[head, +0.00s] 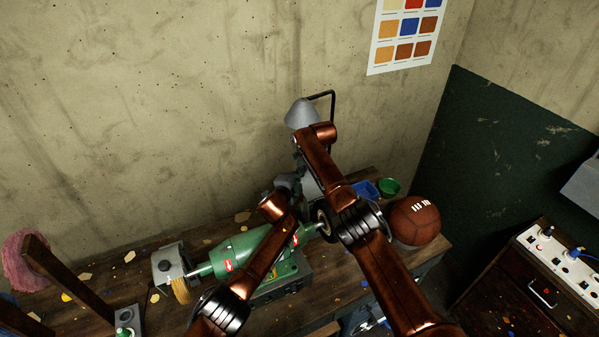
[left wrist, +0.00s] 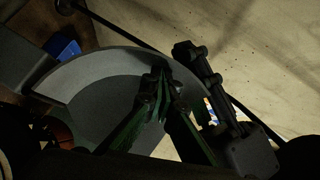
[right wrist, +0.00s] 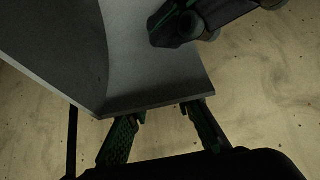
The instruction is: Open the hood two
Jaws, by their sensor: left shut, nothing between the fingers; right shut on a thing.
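The green polishing machine (head: 240,254) stands on the bench with a grey hood at each end. The right-hand grey hood (head: 311,186) is largely hidden behind my arms in the head view. It fills much of the left wrist view (left wrist: 95,90) as a curved shell and the right wrist view (right wrist: 150,60). My left gripper (head: 288,184) is shut and empty beside this hood; its fingertips show close to the shell in the left wrist view (left wrist: 160,88). My right gripper (right wrist: 163,113) is shut on the hood's edge. Its fingers are hidden behind my arm in the head view.
A brown leather ball (head: 415,220), a blue tray (head: 366,189) and a green bowl (head: 389,187) sit right of the machine. A grey lamp (head: 302,113) on a black rod rises behind. The left hood (head: 166,262) and a wall are close by.

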